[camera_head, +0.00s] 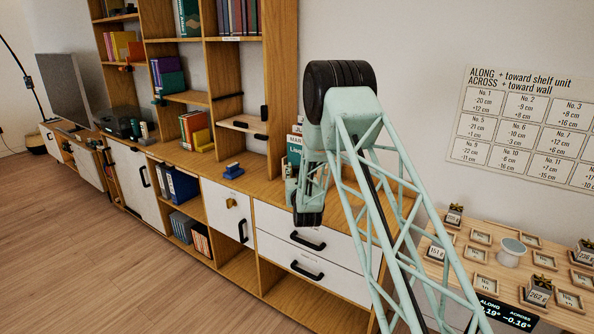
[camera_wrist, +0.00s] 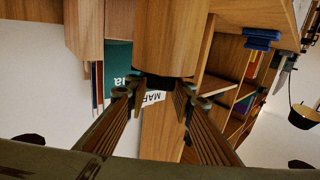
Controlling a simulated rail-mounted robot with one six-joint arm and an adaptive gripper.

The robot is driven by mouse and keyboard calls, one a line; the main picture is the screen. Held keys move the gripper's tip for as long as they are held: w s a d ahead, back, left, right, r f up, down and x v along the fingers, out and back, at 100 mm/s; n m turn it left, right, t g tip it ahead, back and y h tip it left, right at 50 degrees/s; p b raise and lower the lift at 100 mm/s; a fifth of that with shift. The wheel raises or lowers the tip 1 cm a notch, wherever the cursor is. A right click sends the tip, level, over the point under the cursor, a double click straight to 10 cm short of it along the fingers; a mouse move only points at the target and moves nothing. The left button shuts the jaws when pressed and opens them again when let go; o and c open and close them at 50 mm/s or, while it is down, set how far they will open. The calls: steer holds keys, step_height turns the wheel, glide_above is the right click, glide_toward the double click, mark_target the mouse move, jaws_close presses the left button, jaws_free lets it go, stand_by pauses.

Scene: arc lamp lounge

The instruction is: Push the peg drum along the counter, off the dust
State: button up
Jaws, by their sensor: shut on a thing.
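My gripper (camera_wrist: 162,90) is shut on a round-sided wooden piece with a dark end, which I take to be the peg drum (camera_wrist: 166,40). In the wrist view the drum stands at the top middle, between and just beyond the fingertips. In the head view my gripper (camera_head: 306,190) is low over the right part of the wooden counter (camera_head: 262,186), and the drum is hidden behind my arm. The counter also shows along the top of the wrist view (camera_wrist: 240,12). I cannot make out any dust.
A green book (camera_wrist: 118,62) stands close behind the gripper. A small blue object (camera_head: 233,170) sits on the counter to the left, with clear counter between. The shelf unit (camera_head: 283,90) rises behind. A lower table (camera_head: 465,240) with small trays and weights is at right.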

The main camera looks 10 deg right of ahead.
steer(key=o, duration=1.2)
steer(key=shift+c, duration=0.2)
steer(key=shift+s, duration=0.2)
steer(key=s, duration=1.1)
steer(key=shift+s+a, duration=0.35)
steer(key=shift+a, duration=0.05)
